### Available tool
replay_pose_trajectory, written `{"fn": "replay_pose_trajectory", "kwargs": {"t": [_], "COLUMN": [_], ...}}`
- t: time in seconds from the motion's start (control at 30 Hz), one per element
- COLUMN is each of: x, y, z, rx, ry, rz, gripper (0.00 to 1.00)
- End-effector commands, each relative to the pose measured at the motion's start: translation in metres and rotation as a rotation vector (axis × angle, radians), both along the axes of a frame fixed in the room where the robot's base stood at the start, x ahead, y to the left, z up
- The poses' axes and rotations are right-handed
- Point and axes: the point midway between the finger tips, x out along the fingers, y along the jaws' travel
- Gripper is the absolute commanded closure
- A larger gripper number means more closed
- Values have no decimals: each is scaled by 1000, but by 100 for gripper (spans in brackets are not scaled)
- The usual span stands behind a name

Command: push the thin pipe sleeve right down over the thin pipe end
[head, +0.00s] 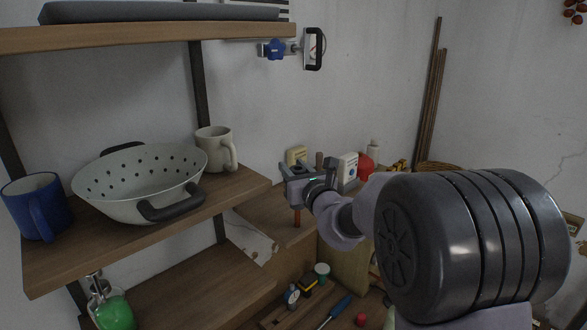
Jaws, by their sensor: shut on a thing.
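My gripper (295,192) is at the middle of the head view, at the end of my arm, above a wooden surface. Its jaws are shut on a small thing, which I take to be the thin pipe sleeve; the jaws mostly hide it. A short, thin reddish-brown piece (297,217) shows upright just below the jaws. I cannot tell whether it is the sleeve or the thin pipe end, nor how far one sits over the other.
A shelf at the left holds a blue mug (36,206), a colander (140,185) and a cream mug (215,148). A white box (347,167) and a red object (365,166) stand behind my gripper. Tools, including a blue-handled one (340,307), lie below.

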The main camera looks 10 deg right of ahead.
Motion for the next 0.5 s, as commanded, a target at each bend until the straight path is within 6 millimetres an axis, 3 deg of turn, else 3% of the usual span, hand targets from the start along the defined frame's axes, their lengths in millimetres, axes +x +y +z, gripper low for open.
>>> {"fn": "replay_pose_trajectory", "kwargs": {"t": [0.5], "x": [0], "y": [0], "z": [-11], "rx": [0], "ry": [0], "rz": [0], "gripper": [100]}}
